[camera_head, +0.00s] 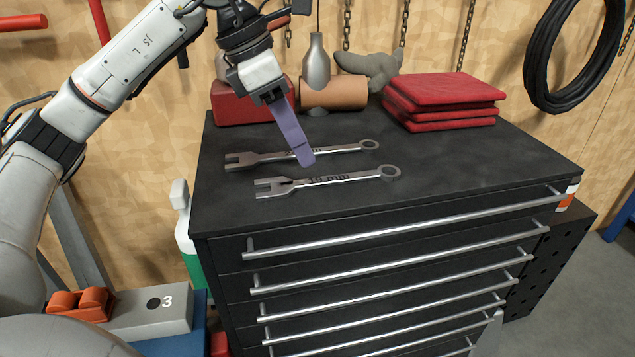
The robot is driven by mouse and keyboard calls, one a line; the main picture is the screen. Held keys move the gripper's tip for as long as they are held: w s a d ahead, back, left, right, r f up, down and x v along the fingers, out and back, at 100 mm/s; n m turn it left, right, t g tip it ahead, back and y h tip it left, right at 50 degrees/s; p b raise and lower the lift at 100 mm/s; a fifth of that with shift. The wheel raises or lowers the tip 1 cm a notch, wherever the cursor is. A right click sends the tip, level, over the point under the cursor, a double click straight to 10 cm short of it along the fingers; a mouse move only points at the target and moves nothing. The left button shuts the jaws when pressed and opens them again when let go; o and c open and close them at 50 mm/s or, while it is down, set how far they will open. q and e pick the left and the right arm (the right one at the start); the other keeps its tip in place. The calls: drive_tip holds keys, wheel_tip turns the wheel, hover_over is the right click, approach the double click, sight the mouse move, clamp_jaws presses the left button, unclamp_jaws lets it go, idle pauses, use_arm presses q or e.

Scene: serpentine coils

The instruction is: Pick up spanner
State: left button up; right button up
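Two grey metal spanners lie flat on the dark top of the tool cabinet. The far spanner (347,149) has its open jaw to the left and its ring end to the right. The near spanner (328,181) lies in front of it, turned the same way, with lettering on its shaft. My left gripper (306,160) points down from above with purple fingers. Its tips overlap the far spanner's shaft in the picture and hide part of it. The fingers line up in this view, so I cannot tell their gap or any contact. My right gripper is not in view.
Folded red cloths (440,104) lie at the back right of the cabinet top (480,165). A red box (240,106), an orange-brown cylinder (335,93) and a grey glove (370,67) stand at the back. The right and front of the top are clear.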

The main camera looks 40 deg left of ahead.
sight(317, 180)
use_arm(q)
drive_tip(key=x, duration=0.5)
drive_tip(key=shift+s+d+f, duration=0.15)
drive_tip(key=shift+d+f, duration=0.05)
drive_tip(key=shift+f, duration=0.2)
drive_tip(key=shift+c, duration=0.4)
drive_tip(key=shift+r, duration=0.1)
clamp_jaws()
